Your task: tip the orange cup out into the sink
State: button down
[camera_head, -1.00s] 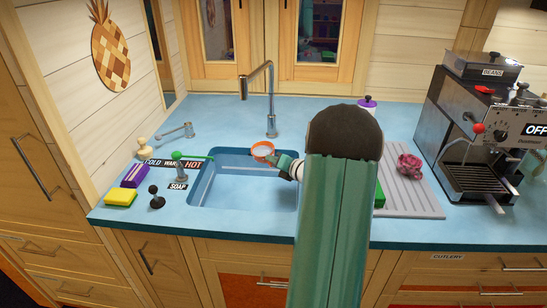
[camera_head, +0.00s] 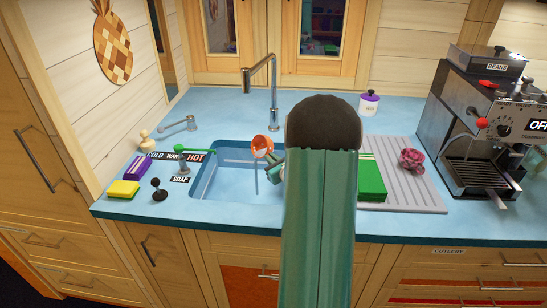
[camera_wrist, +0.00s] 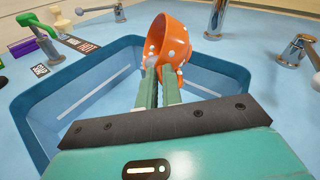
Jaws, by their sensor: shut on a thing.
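The orange cup (camera_head: 262,141) with white dots is tilted over the back part of the blue sink (camera_head: 225,190). In the wrist view the cup (camera_wrist: 177,38) leans with its mouth toward the left. My gripper (camera_head: 271,160) is shut on the cup, and its two green fingers (camera_wrist: 159,92) reach the cup's side. A thin pale streak (camera_head: 257,180) shows below the cup in the head view; I cannot tell if it is liquid. The cup's inside is mostly hidden. My arm covers the sink's right side.
The tall faucet (camera_head: 273,90) stands behind the sink. A soap pump (camera_head: 182,160), yellow sponge (camera_head: 123,189) and purple block (camera_head: 135,167) are on the left. A coffee machine (camera_head: 490,130) stands far right.

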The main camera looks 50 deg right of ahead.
jog(key=shift+a+f+n, duration=0.1)
jog(key=shift+f+n, duration=0.05)
jog(key=shift+n, duration=0.35)
jog(key=shift+r+m, duration=0.6)
jog(key=shift+m, duration=0.4)
notch_tip(320, 180, up, 5)
jog(key=m+y, duration=0.2)
jog(key=m, duration=0.2)
jog(key=m+y, duration=0.2)
jog(key=m, duration=0.3)
jog(key=shift+f, duration=0.1)
jog(key=shift+a, duration=0.1)
